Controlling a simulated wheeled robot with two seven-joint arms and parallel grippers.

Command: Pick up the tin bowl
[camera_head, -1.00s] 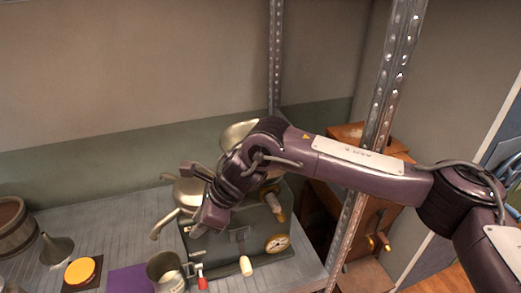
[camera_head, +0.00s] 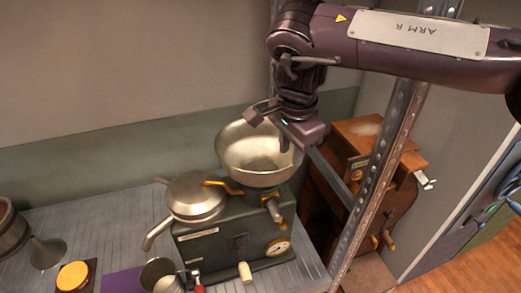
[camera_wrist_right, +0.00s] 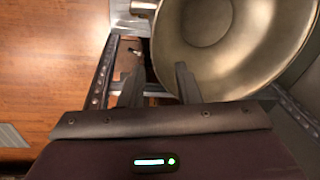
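The tin bowl (camera_head: 243,160) is wide, shiny and silvery. It sits upright on top of the green box-shaped scale (camera_head: 205,245) near the shelf's right end. My right gripper (camera_head: 268,132) hangs from above at the bowl's far right rim. In the right wrist view the bowl (camera_wrist_right: 235,50) fills the upper right. The fingers of my right gripper (camera_wrist_right: 158,80) are spread apart, with the right one overlapping the bowl's edge and the left one outside it. I cannot tell whether a finger touches the rim. My left gripper is not in view.
A metal pan (camera_head: 196,197) stands close left of the bowl. A metal cup (camera_head: 160,275), a funnel (camera_head: 47,252) and a yellow-topped tin (camera_head: 73,276) are farther left. A perforated metal post (camera_head: 385,165) and a wooden cabinet (camera_head: 372,140) stand to the right.

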